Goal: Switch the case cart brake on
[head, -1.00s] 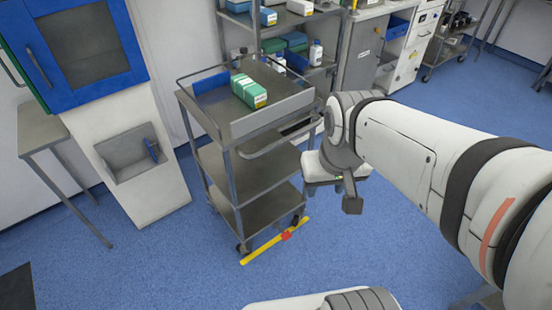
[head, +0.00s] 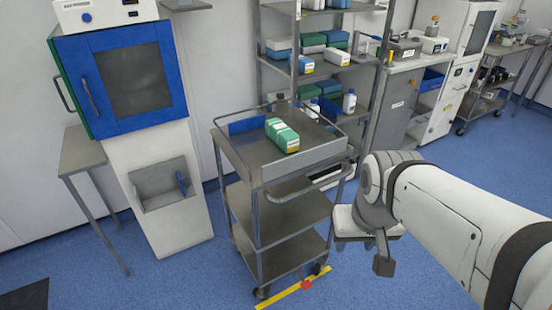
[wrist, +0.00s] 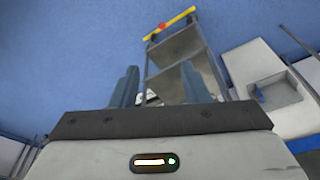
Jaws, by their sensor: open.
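The case cart (head: 272,222) is a grey metal trolley with three shelves, standing on the blue floor left of my arm in the head view. A yellow bar (head: 280,296) with a red piece (head: 306,285) lies low at the cart's near wheels. In the wrist view the cart (wrist: 182,48) appears upside down, with the yellow bar (wrist: 181,19) and red piece (wrist: 162,26) at the top. My gripper (wrist: 161,84) is open and empty, its two fingers apart, pointing towards the cart. It is apart from the red piece.
A green-and-white box (head: 283,135) and a blue bin (head: 247,124) are on the cart's top. Shelving (head: 330,20) with boxes stands behind. Floor in front of the cart is free.

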